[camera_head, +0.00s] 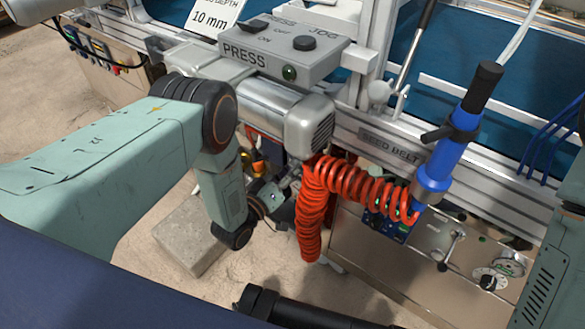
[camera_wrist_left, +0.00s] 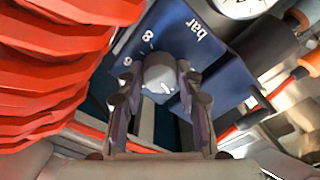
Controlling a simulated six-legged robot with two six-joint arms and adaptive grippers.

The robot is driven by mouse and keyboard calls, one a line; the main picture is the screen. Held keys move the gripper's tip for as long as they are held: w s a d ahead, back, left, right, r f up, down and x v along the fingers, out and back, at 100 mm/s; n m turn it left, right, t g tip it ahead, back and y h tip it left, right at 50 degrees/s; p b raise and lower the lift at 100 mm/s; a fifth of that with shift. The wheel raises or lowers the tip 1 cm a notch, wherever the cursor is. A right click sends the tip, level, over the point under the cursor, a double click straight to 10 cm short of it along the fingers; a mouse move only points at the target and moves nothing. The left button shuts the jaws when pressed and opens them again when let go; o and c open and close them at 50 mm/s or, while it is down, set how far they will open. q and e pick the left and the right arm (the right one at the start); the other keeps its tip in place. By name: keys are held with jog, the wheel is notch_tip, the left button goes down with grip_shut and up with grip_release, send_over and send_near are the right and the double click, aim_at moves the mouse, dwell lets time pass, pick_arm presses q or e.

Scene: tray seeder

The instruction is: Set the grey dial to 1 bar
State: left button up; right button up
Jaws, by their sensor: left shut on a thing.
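The grey dial (camera_wrist_left: 160,72) is a round knob on a dark blue plate (camera_wrist_left: 190,30) in the left wrist view. The plate carries "bar" and the numbers 8 and 6. A short white mark shows on the dial's near side, but I cannot tell which number it points to. The number 1 is not visible. My left gripper (camera_wrist_left: 161,82) is shut on the dial, with one finger on each side. In the head view my left gripper (camera_head: 275,194) is low beside the red coiled hose, and the dial is not discernible there. My right gripper is not in view.
A red coiled hose (camera_head: 312,205) hangs close beside my left gripper and fills the left of the wrist view (camera_wrist_left: 45,70). A grey PRESS box (camera_head: 290,55) stands above. A white round gauge (camera_wrist_left: 240,5) is at the top. A blue tool (camera_head: 440,165) stands at right.

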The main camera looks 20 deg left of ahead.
pick_arm(q)
jog(key=shift+n, duration=1.6)
jog(key=o, duration=1.2)
jog(key=v, duration=1.2)
